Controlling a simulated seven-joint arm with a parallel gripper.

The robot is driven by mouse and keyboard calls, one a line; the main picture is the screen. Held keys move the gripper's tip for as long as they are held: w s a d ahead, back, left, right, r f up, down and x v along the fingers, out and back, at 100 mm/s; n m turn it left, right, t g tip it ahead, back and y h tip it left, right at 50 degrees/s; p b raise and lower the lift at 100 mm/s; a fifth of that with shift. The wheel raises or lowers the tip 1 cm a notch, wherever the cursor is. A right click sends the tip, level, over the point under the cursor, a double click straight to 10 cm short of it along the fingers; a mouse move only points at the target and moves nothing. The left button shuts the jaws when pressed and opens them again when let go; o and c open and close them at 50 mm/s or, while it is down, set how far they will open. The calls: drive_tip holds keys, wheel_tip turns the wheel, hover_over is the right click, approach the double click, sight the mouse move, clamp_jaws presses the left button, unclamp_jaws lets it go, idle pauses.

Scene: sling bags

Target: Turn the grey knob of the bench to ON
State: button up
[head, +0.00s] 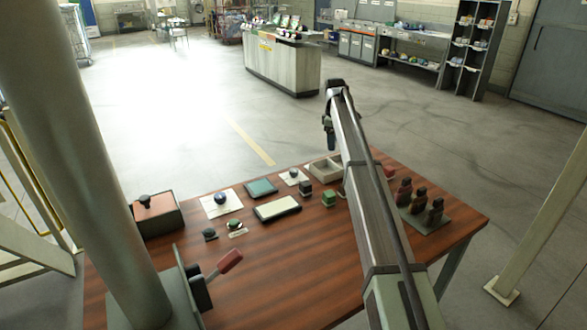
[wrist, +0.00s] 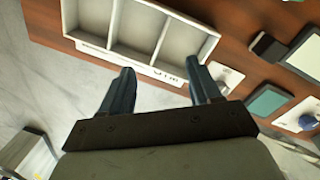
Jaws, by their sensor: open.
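The bench (head: 180,285) has a reddish-brown wooden top. A small grey knob (head: 293,172) on a white plate appears to be the task's knob; it stands near the bench's far edge, left of a pale tray. The ON mark and the knob's pointing direction are too small to read. My gripper (head: 329,130) is above and beyond the bench's far edge. In the wrist view my gripper (wrist: 161,72) is open, with nothing between its fingers.
The pale compartment tray (head: 325,168) lies close by. A red-handled lever (head: 228,263) stands in front; a bottle rack (head: 430,218) is right.

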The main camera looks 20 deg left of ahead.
sight(293, 170)
drive_tip(key=s+a+r+n+g, duration=0.1)
drive_tip(key=s+a+r, duration=0.15)
drive_tip(key=a, duration=0.45)
drive_tip(key=s+a+r+n, duration=0.1)
drive_tip(key=s+a+n, duration=0.1)
drive_tip(key=s+a, duration=0.35)
drive_tip(key=shift+y, duration=0.3)
drive_tip(key=f, duration=0.4)
drive_tip(key=a+f, duration=0.1)
drive_tip(key=f, duration=0.4)
drive_tip(key=w+a+f, duration=0.1)
drive_tip(key=f, duration=0.4)
drive_tip(key=shift+w+f, duration=0.1)
drive_tip(key=c, duration=1)
